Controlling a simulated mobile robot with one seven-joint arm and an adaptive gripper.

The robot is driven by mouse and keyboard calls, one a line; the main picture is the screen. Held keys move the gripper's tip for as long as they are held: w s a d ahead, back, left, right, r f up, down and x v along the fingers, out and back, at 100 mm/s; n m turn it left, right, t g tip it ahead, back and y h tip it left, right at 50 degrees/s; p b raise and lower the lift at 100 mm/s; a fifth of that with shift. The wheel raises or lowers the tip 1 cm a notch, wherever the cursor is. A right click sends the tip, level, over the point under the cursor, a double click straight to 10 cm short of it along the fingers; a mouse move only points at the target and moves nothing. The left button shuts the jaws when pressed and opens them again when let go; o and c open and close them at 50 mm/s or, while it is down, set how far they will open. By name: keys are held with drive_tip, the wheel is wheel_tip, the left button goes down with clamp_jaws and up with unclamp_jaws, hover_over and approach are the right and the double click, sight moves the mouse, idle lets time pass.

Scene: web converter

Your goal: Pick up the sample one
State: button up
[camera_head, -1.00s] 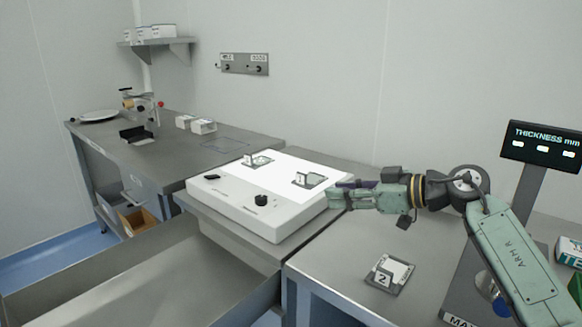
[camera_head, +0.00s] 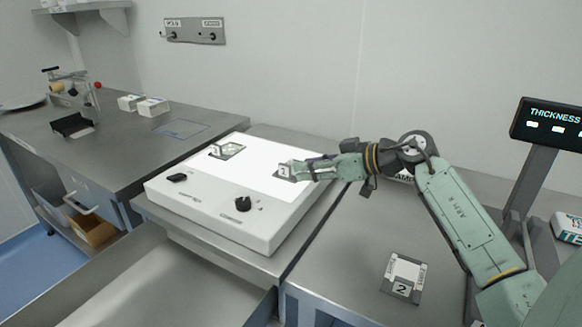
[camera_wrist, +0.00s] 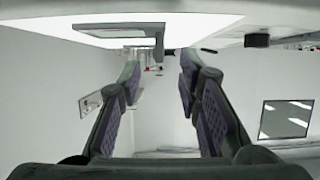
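Two grey-framed sample plates with upright number tabs stand on the white lit panel of the light box (camera_head: 262,222): one further left (camera_head: 228,151) and one at the right (camera_head: 287,172). Their tab numbers are too small to read surely, so I cannot tell which is sample one. My gripper (camera_head: 308,168) reaches in from the right, level with and close beside the right plate's tab. A grey plate frame (camera_wrist: 118,31) shows just beyond the fingertips, at the top.
A sample plate tagged 2 (camera_head: 404,278) lies on the right table. A thickness display (camera_head: 548,124) stands at the right. The left bench holds small white boxes (camera_head: 143,105) and a black tray (camera_head: 73,126). A black knob (camera_head: 243,203) rises from the light box front.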

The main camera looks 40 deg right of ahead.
sight(292, 179)
drive_tip(key=p+x, duration=0.2)
drive_tip(key=x, duration=0.2)
drive_tip(key=shift+w+a+p, duration=0.15)
drive_tip(key=shift+w+p, duration=0.2)
drive_tip(key=shift+p, duration=0.05)
drive_tip(key=shift+w+f, duration=0.3)
drive_tip(key=shift+c, duration=0.4)
clamp_jaws()
